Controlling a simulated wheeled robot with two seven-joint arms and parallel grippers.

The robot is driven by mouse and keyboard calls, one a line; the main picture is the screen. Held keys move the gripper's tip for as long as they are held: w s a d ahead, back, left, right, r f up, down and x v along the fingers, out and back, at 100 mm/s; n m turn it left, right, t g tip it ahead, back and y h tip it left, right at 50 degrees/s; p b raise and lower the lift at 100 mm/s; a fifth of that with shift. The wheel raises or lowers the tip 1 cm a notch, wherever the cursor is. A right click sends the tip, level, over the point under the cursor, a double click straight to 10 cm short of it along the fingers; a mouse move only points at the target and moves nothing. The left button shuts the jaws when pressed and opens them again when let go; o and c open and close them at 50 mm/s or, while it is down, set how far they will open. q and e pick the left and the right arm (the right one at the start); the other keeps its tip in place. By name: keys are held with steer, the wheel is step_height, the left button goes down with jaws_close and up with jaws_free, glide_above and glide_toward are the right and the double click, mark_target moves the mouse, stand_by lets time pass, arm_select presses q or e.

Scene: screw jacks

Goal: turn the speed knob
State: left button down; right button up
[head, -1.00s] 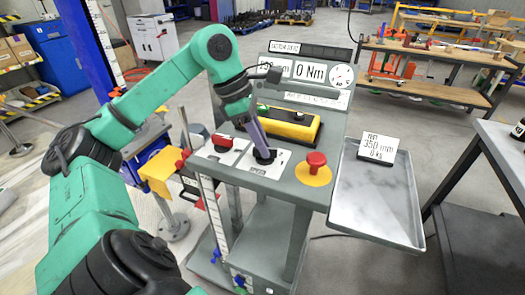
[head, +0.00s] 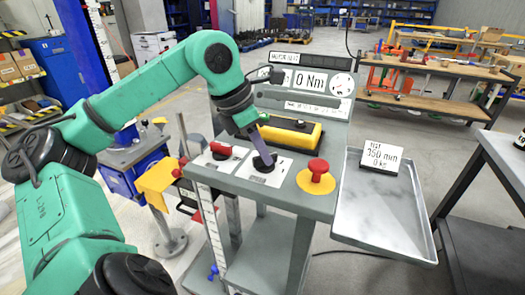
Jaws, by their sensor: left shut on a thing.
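The black speed knob (head: 264,162) sits on a white plate on the grey control console (head: 312,205), between a red switch and a red mushroom button. My left gripper (head: 262,152) comes down on the knob from above, its purple-grey fingers shut on it. The fingers and wrist hide part of the knob, so its pointer cannot be read. My right gripper is not in view.
The red switch (head: 221,148) is left of the knob, and the red mushroom button (head: 318,169) is to the right. A yellow box (head: 290,136) lies behind. A grey tray (head: 385,210) with a "350 mm, 0 kg" sign (head: 381,158) extends right. A display panel (head: 315,82) reads 0 Nm.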

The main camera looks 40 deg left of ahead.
arm_select(q)
steer(key=c, duration=0.8)
jaws_free()
steer(key=shift+c, duration=0.2)
steer(key=shift+r, duration=0.1)
steer(key=p+v, duration=0.2)
steer(key=v, duration=1.2)
steer(key=shift+r, duration=0.2)
